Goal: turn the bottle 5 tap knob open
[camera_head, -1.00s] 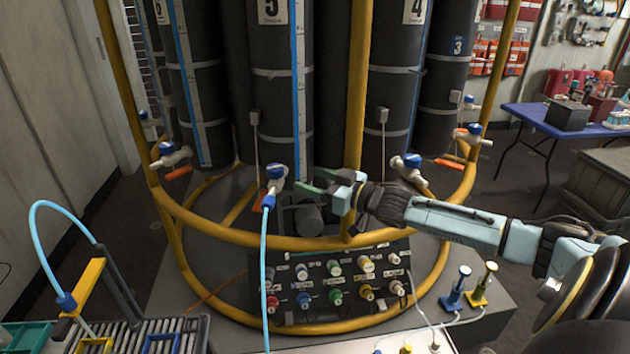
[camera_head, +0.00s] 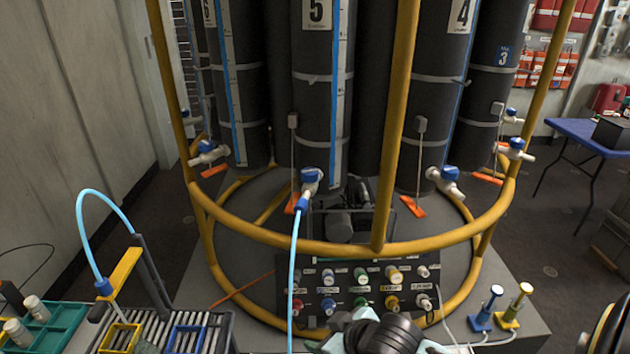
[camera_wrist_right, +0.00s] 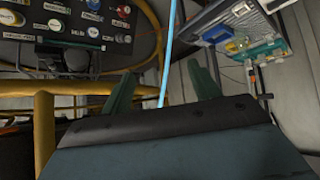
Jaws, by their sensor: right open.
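Bottle 5 (camera_head: 318,60) is the dark cylinder with a white "5" label in the middle of the head view. Its tap (camera_head: 311,178) has a blue knob (camera_head: 311,174) on a white body. A light blue hose (camera_head: 294,265) hangs from the tap; it also shows in the wrist view (camera_wrist_right: 168,45). My right gripper (camera_wrist_right: 160,90) is open, with two green fingers apart and nothing visibly held. In the head view my right wrist is low at the bottom edge, below and apart from the tap. My left gripper is out of view.
A yellow tube frame (camera_head: 290,247) circles the bottles, with an upright (camera_head: 396,130) right of the tap. A panel (camera_head: 335,303) of coloured knobs stands below. Blue and yellow plungers (camera_head: 486,308) stand at the lower right. A rack (camera_head: 222,330) is at the lower left.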

